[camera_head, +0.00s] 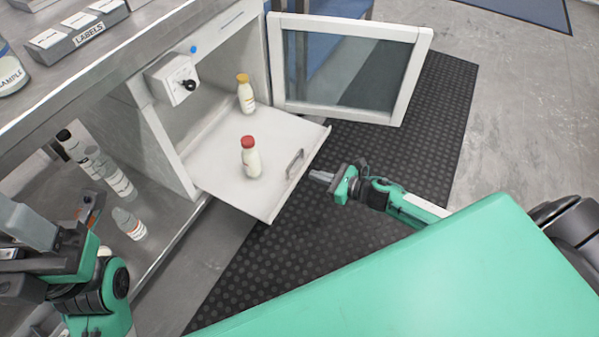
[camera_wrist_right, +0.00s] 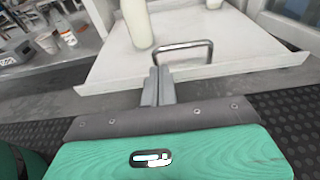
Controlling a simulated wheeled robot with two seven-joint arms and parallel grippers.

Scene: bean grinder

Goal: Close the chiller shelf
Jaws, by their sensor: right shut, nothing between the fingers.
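The chiller shelf (camera_head: 222,168) is a white pull-out tray, slid out of the white cabinet past its opening. It carries a red-capped bottle (camera_head: 250,158) near its middle and a yellow-capped bottle (camera_head: 245,93) further back. A metal handle (camera_head: 295,163) stands at the shelf's front edge; it also shows in the right wrist view (camera_wrist_right: 184,46). My right gripper (camera_head: 312,174) is shut and empty, just in front of the handle; whether it touches cannot be told. In the right wrist view its fingertips (camera_wrist_right: 158,72) point at the shelf's front edge. My left gripper (camera_head: 40,240) is at the lower left, its fingers unclear.
The glass-framed chiller door (camera_head: 345,65) stands open to the right of the shelf. A dial box (camera_head: 176,80) is on the cabinet's left. Several bottles (camera_head: 112,178) stand on a lower shelf at left.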

